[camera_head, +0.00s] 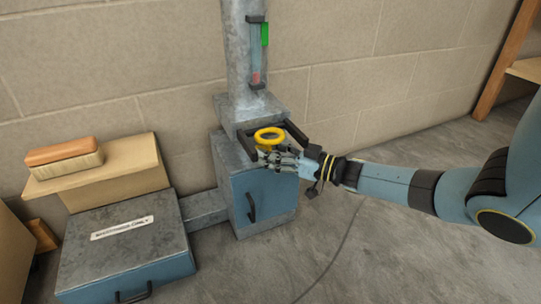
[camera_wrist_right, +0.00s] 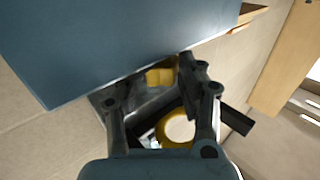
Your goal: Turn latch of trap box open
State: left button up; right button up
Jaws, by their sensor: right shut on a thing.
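The trap box (camera_head: 265,198) is a grey metal box with a blue front and a black handle, standing on the floor at the foot of a metal duct. A yellow ring-shaped latch (camera_head: 269,130) sits at its top. My right gripper (camera_head: 280,158) reaches in from the right and is shut at the front of the latch. In the right wrist view, yellow parts of the latch (camera_wrist_right: 161,77) show between the fingers of the right gripper (camera_wrist_right: 154,84). The fingers partly hide the latch, so the exact contact is unclear. My left gripper is not in view.
A low grey box with a labelled lid (camera_head: 125,250) stands at the left, joined to the trap box by a short duct (camera_head: 203,208). A brush (camera_head: 64,157) lies on a cardboard box (camera_head: 125,172) behind it.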

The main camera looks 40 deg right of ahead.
jog(key=shift+d+n+g+y, duration=0.1)
jog(key=shift+n+g+y, duration=0.2)
jog(key=shift+n+y, duration=0.15)
jog(key=o, duration=1.2)
jog(key=shift+c, duration=0.2)
jog(key=v, duration=1.2)
jog(key=shift+w, duration=0.1)
